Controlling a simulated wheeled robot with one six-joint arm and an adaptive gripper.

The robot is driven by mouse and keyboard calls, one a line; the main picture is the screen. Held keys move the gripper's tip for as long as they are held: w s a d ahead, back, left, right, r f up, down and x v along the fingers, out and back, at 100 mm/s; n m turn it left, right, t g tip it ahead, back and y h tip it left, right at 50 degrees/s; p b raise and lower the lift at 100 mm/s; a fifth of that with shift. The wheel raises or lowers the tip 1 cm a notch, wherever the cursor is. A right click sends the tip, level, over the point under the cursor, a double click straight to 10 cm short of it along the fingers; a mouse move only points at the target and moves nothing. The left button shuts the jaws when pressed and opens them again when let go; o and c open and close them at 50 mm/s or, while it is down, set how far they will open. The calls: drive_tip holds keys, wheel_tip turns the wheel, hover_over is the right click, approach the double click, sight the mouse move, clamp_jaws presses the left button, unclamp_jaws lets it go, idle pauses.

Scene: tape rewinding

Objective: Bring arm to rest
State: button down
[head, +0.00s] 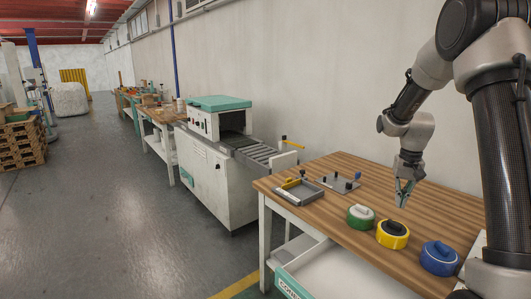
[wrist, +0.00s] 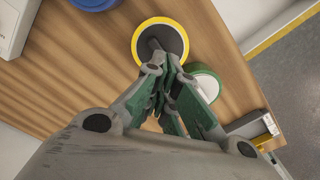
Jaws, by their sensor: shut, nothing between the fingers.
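My gripper (head: 403,194) hangs above the wooden table, behind the tape rolls in the head view. It is shut and empty, and it also shows in the wrist view (wrist: 166,72). The green roll (head: 361,216), the yellow roll (head: 393,234) and the blue roll (head: 439,258) stand in a row along the table's front edge. In the wrist view the yellow roll (wrist: 160,40) lies just past the fingertips. The green roll (wrist: 204,84) is partly hidden by a finger, and the blue roll (wrist: 92,3) is cut off at the top.
A grey tray (head: 299,192) and a metal plate with posts (head: 339,183) sit at the table's left end. A white bin (head: 335,277) is below the front edge. A machine with a roller conveyor (head: 262,155) stands to the left. The table's middle (head: 445,210) is bare.

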drive_tip(key=shift+r, duration=0.4)
drive_tip(key=s+a+r+n+t, duration=0.1)
drive_tip(key=s+r, duration=0.4)
drive_tip(key=s, duration=0.5)
drive_tip(key=s+a+r+n+t, duration=0.2)
drive_tip(key=s+r, duration=0.4)
drive_tip(key=s, duration=0.4)
drive_tip(key=s+a+r+n+t, duration=0.1)
drive_tip(key=s+a+r, duration=0.3)
drive_tip(key=s, duration=0.7)
drive_tip(key=shift+r, duration=0.7)
drive_tip(key=shift+a, duration=0.15)
